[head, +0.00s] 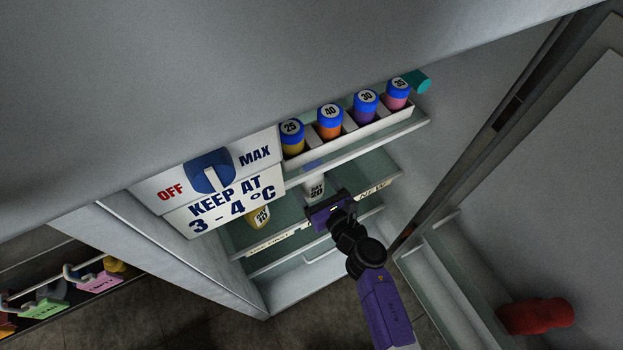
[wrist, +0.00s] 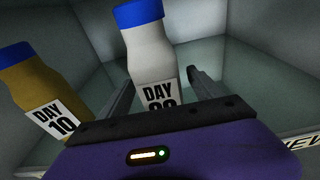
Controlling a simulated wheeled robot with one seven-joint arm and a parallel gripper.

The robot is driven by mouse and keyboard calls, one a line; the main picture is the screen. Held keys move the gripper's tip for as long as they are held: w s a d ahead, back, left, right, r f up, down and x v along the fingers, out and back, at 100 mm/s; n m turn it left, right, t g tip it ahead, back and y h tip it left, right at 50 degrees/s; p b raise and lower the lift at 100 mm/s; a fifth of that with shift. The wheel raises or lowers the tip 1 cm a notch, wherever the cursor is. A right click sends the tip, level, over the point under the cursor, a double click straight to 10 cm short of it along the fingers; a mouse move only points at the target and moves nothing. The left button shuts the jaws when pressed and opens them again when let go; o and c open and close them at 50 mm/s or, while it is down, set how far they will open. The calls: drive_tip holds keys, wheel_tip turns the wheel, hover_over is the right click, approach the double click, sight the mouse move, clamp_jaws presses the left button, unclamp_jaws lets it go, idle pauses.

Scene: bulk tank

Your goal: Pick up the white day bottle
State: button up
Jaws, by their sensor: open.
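The white day bottle (wrist: 152,60) stands upright with a blue cap in the wrist view. Its label reads "DAY" over a number partly hidden by my gripper. In the head view the bottle (head: 316,188) is on a glass shelf, partly covered, and its label looks like "DAY 20". My gripper (wrist: 162,88) is open, with one finger to each side of the white bottle. I cannot tell whether either finger touches it. In the head view my gripper (head: 322,204) is right in front of the bottle.
A yellow "DAY 10" bottle (wrist: 32,85) stands to the left, also in the head view (head: 258,218). A rack (head: 350,138) of several blue-capped vials is on the shelf above. A control panel (head: 212,180) overhangs at left. A red object (head: 536,316) lies at lower right.

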drive_tip(key=shift+c, duration=0.4)
drive_tip(key=c, duration=1.4)
drive_tip(key=shift+r, duration=0.1)
clamp_jaws()
